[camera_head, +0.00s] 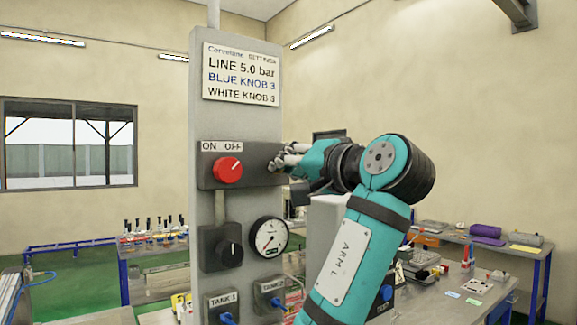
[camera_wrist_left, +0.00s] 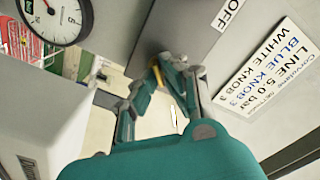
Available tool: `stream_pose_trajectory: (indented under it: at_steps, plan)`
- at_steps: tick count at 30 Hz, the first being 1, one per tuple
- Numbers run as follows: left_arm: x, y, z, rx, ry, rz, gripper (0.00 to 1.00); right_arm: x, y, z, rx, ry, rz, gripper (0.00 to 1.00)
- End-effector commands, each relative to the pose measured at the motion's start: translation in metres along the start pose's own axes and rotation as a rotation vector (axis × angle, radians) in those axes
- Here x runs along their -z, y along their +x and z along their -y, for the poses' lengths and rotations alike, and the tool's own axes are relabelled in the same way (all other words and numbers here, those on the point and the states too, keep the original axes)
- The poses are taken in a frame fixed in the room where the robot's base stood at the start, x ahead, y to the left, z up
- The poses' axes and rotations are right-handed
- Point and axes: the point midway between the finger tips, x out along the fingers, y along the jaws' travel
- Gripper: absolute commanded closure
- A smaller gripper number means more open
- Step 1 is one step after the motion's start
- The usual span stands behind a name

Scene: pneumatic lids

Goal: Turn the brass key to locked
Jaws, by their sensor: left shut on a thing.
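My left gripper (camera_head: 287,160) is at the right side of the grey control panel (camera_head: 262,115) in the head view, level with the red knob. In the left wrist view my left gripper (camera_wrist_left: 168,66) has its fingertips close together against a grey plate (camera_wrist_left: 205,50). A small yellow strip, which looks like the brass key (camera_wrist_left: 178,84), shows between the fingers. The gripper is shut on it. Most of the key is hidden by the fingers, and its angle cannot be read. In the head view the key is hidden by the gripper.
A bench with several bottles (camera_head: 155,231) stands left. Another table (camera_head: 522,249) is at the right.

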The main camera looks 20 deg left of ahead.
Motion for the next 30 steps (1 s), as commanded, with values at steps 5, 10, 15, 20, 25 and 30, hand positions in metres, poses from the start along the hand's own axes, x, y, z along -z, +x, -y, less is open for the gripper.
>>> stream_pose_trajectory:
  at_steps: [5, 10, 15, 20, 25, 30]
  plan:
    - [0.002, 0.000, 0.003, 0.005, -0.002, -0.006, 0.74, 0.000, -0.001, 0.000, 0.000, 0.000, 0.000, 1.00]
    - [0.001, 0.000, 0.002, 0.003, -0.001, -0.004, 0.71, 0.000, 0.000, 0.000, 0.000, 0.000, 0.000, 1.00]
    - [0.001, -0.003, 0.001, 0.002, -0.001, -0.004, 0.71, -0.002, 0.000, -0.005, -0.006, -0.003, 0.003, 1.00]
    - [0.002, -0.024, 0.000, 0.000, -0.002, -0.007, 0.71, -0.002, 0.000, -0.004, -0.004, -0.002, 0.002, 1.00]
    - [0.002, -0.061, 0.001, 0.001, -0.002, -0.008, 0.71, -0.001, 0.000, -0.003, -0.003, -0.001, 0.001, 1.00]
    - [0.001, -0.093, 0.002, 0.005, -0.002, -0.006, 0.71, -0.001, 0.000, -0.002, -0.003, -0.001, 0.001, 1.00]
